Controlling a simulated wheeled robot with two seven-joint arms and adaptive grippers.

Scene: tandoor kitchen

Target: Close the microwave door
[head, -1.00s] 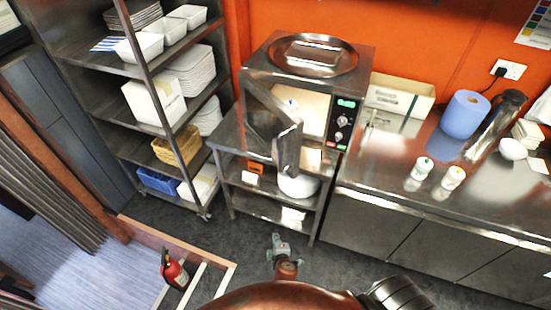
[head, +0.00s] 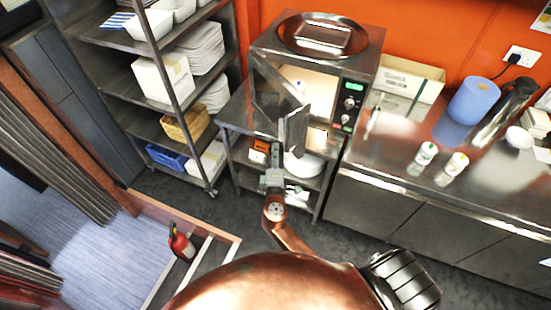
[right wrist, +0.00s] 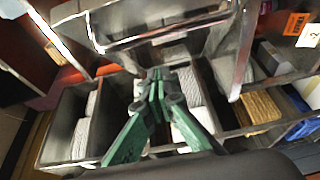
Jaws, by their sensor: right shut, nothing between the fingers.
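The microwave (head: 365,75) stands on a steel table, its door (head: 275,90) hinged at the left and standing open toward me. The dark handle (head: 297,128) is at the door's free edge. My right gripper (head: 275,158) is shut and empty, just below and left of the handle in the head view; I cannot tell whether it touches the door. In the right wrist view its green fingers (right wrist: 157,84) are together, below a metal-framed panel and beside a dark upright bar. My left gripper is out of view.
A steel rack (head: 185,95) with trays and boxes stands left of the microwave. A fire extinguisher (head: 181,243) stands on the floor at lower left.

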